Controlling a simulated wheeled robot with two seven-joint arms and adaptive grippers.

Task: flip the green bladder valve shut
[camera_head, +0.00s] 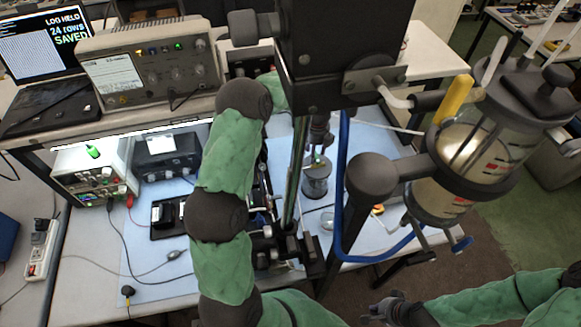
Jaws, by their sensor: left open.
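A small patch of green (317,159), possibly the green bladder valve, shows at the top of a small dark clear-walled cylinder (316,184) on the bench. It is too small to tell its lever's position. My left arm, in a green sleeve, rises from the bottom and bends behind a dark box. My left gripper (320,143) appears partly hidden just above the small cylinder, pointing down and open. I cannot tell whether it touches the green part. My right gripper (384,311) is low at the bottom right, away from the bench; its fingers are unclear.
A large clear vessel (470,155) with pale liquid and a yellow lever (455,98) stands at the right. A blue hose (342,190) loops beside the small cylinder. Instruments (150,65) and a laptop (45,60) fill the back left. The blue mat (95,255) is partly clear.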

